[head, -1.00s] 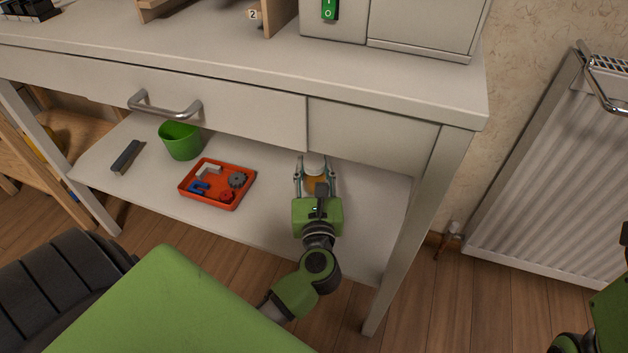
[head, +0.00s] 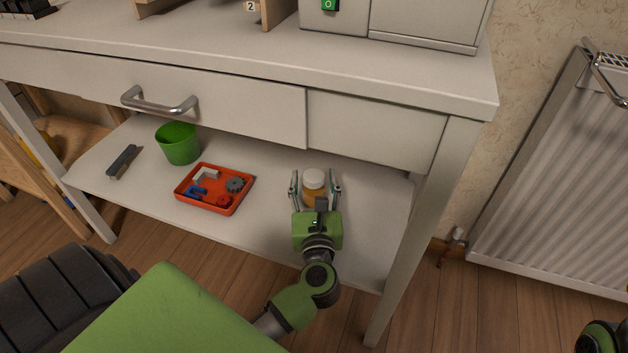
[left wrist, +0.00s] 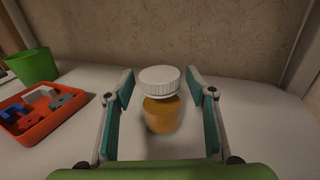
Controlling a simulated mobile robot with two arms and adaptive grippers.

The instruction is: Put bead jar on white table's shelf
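The bead jar (head: 313,184), amber with a white lid, stands upright on the white table's shelf (head: 258,225), right of the red tray. My left gripper (head: 315,186) is open around the jar, with one finger on each side. In the left wrist view the jar (left wrist: 161,110) stands between the fingers with a gap on both sides, its base resting on the shelf. My right gripper is not in view; only a bit of my right arm shows at the lower right edge of the head view.
A red tray (head: 238,208) with small parts, a green cup (head: 178,146) and a dark grey bar (head: 123,161) are on the shelf to the left. The drawer front (head: 230,112) hangs above the shelf. A table leg (head: 420,220) stands to the right, with a radiator (head: 560,170) beyond.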

